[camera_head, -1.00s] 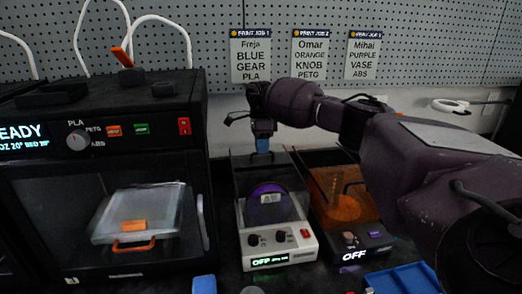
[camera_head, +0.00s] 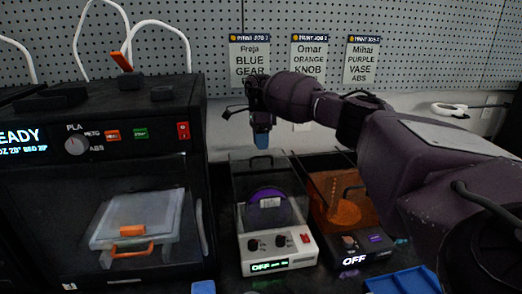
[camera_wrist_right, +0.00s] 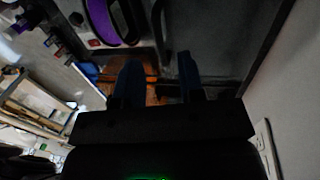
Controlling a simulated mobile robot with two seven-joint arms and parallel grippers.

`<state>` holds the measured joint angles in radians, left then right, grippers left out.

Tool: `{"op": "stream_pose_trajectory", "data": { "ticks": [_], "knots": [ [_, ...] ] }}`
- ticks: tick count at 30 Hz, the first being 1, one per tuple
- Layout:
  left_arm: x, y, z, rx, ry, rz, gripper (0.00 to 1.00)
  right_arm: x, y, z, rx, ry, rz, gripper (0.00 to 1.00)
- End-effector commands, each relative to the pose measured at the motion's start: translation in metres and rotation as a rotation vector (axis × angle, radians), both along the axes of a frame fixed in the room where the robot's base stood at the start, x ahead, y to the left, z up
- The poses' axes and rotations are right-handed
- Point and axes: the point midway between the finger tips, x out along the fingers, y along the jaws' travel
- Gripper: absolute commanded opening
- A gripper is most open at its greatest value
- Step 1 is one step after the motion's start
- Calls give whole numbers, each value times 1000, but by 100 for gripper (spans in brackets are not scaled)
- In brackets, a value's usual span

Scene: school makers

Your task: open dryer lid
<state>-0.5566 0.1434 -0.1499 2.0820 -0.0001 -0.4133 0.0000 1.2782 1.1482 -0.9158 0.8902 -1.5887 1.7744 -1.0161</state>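The white filament dryer (camera_head: 276,261) stands on the bench with a dark see-through lid (camera_head: 245,181). A purple spool (camera_head: 268,206) shows inside it, and in the right wrist view (camera_wrist_right: 102,18). I cannot tell for sure whether the lid is raised. Beside it, the black dryer (camera_head: 357,254) has an orange see-through lid (camera_head: 318,200) and a spool inside. My right gripper (camera_head: 262,141) points down above the back edge of the white dryer, apart from it. In the right wrist view its two blue fingers (camera_wrist_right: 160,80) are spread with no object held. My left gripper is not in view.
A large black printer (camera_head: 110,170) stands close on the left. A pegboard wall (camera_head: 410,60) with job cards is behind the dryers. A blue tray (camera_head: 402,281) lies at the front right. My right arm covers much of the right side.

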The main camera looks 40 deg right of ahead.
Motion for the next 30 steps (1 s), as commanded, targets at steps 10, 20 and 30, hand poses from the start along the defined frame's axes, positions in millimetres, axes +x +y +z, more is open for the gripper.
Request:
{"op": "stream_pose_trajectory", "data": {
  "ticks": [10,20,30],
  "knots": [
    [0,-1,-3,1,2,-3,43,11,-7,58,-1,-1,-2,36],
    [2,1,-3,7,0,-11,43,13,-8,75,-1,-1,-2,36],
    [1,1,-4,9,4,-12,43,13,-8,75,0,-1,-2,36]
  ]
}}
